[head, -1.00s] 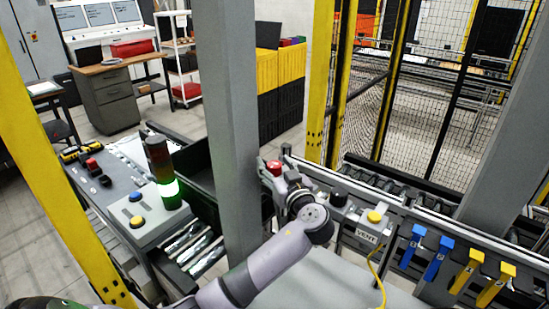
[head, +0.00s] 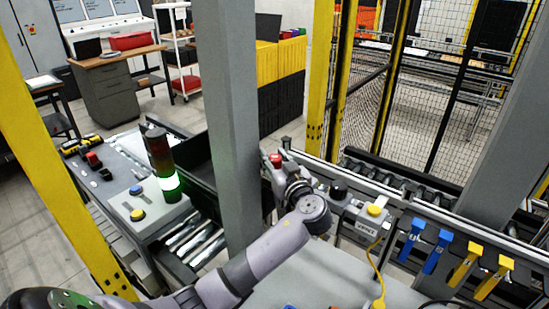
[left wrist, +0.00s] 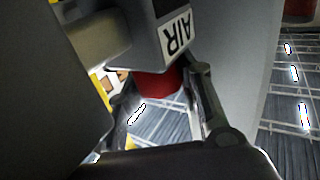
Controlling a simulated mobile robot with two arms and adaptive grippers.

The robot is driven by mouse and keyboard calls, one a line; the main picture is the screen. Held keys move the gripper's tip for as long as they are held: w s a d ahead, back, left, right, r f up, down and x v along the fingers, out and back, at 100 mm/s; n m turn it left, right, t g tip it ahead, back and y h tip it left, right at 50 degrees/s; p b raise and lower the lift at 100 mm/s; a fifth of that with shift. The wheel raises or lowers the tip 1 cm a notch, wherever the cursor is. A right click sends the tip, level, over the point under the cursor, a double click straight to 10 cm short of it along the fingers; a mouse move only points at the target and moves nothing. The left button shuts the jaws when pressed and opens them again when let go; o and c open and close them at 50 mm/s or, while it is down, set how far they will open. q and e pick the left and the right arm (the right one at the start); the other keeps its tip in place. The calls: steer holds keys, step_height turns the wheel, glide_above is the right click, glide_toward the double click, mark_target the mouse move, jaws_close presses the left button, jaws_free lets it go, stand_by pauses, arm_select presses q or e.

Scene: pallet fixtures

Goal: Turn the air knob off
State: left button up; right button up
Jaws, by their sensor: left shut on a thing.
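The red air knob (left wrist: 160,84) sits against a grey box with an AIR label (left wrist: 176,38) in the left wrist view. My left gripper (left wrist: 158,92) has a finger on each side of the knob and is shut on it. In the head view my left gripper (head: 282,174) is at the rail just right of the grey post, and a red knob top (head: 275,160) shows beyond it. The gripper hides most of the box there. My right gripper is not in view.
A thick grey post (head: 232,120) stands close left of my left gripper. To the right are a black knob (head: 338,190), a VENT box (head: 366,227) with a yellow button (head: 375,210), and blue (head: 411,238) and yellow (head: 465,265) handles. A lit signal tower (head: 163,165) stands left.

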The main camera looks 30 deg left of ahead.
arm_select(q)
steer(key=shift+c, duration=0.7)
